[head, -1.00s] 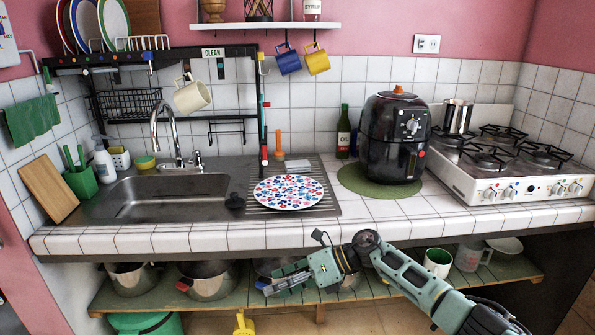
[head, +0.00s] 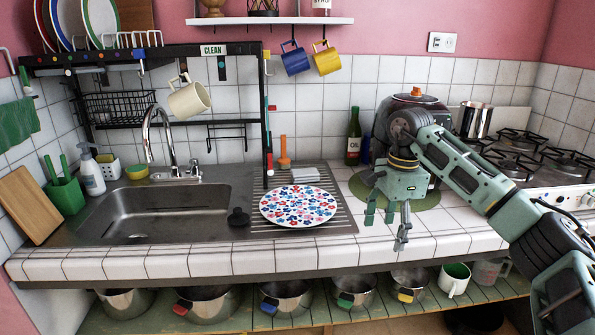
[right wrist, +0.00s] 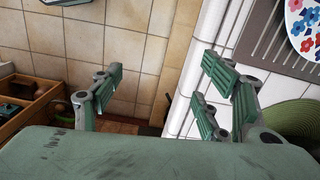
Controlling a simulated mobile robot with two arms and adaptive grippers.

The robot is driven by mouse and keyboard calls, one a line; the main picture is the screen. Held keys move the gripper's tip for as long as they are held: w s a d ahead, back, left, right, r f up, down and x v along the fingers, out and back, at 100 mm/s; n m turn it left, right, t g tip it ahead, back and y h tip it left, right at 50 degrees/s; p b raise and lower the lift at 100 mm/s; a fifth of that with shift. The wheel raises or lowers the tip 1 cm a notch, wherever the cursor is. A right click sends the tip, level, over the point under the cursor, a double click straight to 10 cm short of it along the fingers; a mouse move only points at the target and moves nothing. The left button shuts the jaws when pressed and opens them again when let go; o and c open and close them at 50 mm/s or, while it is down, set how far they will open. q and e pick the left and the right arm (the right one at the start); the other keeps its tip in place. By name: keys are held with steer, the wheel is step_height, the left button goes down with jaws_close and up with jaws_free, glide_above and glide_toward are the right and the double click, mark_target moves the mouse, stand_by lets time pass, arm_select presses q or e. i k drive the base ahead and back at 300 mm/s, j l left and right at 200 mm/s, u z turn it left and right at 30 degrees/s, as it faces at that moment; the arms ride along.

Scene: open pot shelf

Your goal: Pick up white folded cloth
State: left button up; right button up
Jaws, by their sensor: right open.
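The white folded cloth (head: 305,174) appears as a small pale flat stack on the metal drainboard, just behind the patterned plate (head: 298,206). I see it only in the head view. My right gripper (head: 387,228) is open and empty, fingers pointing down, above the front of the counter to the right of the plate and apart from the cloth. My left gripper is not in view.
A green oil bottle (head: 353,137) and an orange-handled tool (head: 284,152) stand behind the cloth. The sink (head: 160,212) lies left. Several pots sit on the shelf below.

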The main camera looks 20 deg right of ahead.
mark_target(311, 174)
steer(key=i, duration=1.6)
